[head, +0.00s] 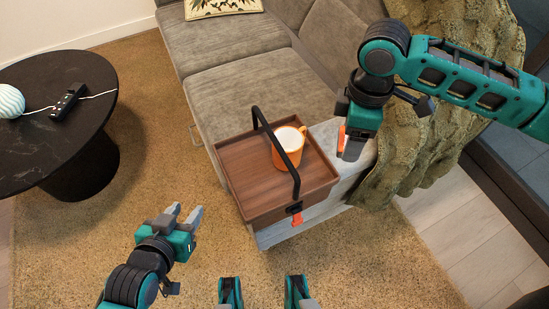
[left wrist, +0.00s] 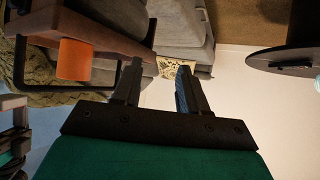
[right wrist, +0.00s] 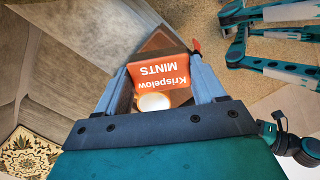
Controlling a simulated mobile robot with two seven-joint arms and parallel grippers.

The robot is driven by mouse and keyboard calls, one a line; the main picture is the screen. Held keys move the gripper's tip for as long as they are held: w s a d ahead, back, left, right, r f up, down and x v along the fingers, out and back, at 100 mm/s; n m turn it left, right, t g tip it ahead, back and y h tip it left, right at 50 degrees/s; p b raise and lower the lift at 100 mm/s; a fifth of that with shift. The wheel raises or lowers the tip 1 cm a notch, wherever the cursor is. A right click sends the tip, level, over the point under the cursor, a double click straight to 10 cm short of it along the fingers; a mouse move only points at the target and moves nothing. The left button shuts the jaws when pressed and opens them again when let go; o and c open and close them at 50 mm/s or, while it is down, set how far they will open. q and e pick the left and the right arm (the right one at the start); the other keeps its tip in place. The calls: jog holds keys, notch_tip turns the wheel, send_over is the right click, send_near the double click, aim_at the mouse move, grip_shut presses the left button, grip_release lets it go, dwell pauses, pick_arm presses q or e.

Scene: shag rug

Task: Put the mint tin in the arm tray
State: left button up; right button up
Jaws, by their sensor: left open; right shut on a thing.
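The mint tin (head: 341,137) is orange-red with white lettering. My right gripper (head: 347,150) is shut on it and holds it just right of the arm tray. In the right wrist view the tin (right wrist: 160,72) sits between both fingers, its lettering upside down. The arm tray (head: 245,199) is a brown wooden box with a black arched handle, resting on the grey sofa arm. An orange mug (head: 284,157) with a white inside stands in it; it also shows in the left wrist view (left wrist: 75,60). My left gripper (head: 187,214) is open and empty, left of the tray's front.
The black handle (head: 271,138) arches over the tray beside the mug. A green knitted throw (head: 440,120) hangs over the sofa at the right. A round black table (head: 45,110) with a power strip (head: 68,101) stands at the left. The rug between is clear.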

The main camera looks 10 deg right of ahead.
jog(key=s+f+n+p, duration=0.3)
jog(key=s+n, duration=0.1)
jog(key=n, duration=0.7)
jog(key=n+p, duration=0.1)
jog(key=n, duration=1.3)
send_near(308, 174)
jog(key=s+f, duration=0.1)
jog(key=s, duration=0.1)
jog(key=s+d+f, duration=0.1)
jog(key=f, duration=0.1)
jog(key=shift+s+d+f, duration=0.1)
jog(key=shift+s+d, duration=0.05)
jog(key=shift+s, duration=0.2)
jog(key=shift+w+f, duration=0.2)
jog(key=shift+w, duration=0.3)
jog(key=w+f, duration=0.1)
jog(key=w+a+f+b, duration=0.1)
jog(key=shift+w+a+f, duration=0.1)
jog(key=shift+w+a, duration=0.05)
jog(key=shift+w, duration=0.15)
pick_arm(q)
notch_tip(308, 174, up, 3)
pick_arm(e)
jog(key=shift+f, duration=0.1)
